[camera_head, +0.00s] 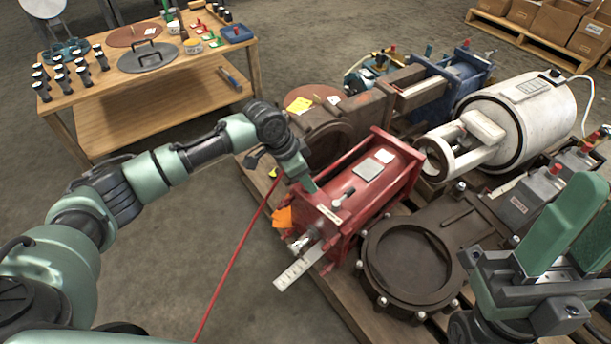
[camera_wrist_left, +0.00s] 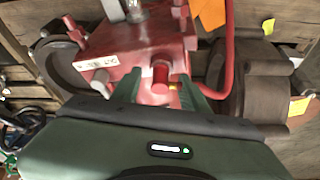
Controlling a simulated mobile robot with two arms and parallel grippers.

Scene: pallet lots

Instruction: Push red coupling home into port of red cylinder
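The red cylinder (camera_head: 370,190) lies on the pallet in the middle of the head view. Its red body also fills the upper middle of the left wrist view (camera_wrist_left: 130,42). I cannot tell how deep the coupling sits in the port. My right gripper (camera_head: 566,235) is open and empty at lower right.
A dark round flange (camera_head: 405,262) lies right of the red cylinder, and a brown valve body (camera_head: 325,135) behind it. The red hose (camera_head: 235,255) runs across the floor. A wooden workbench (camera_head: 165,85) is at back left.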

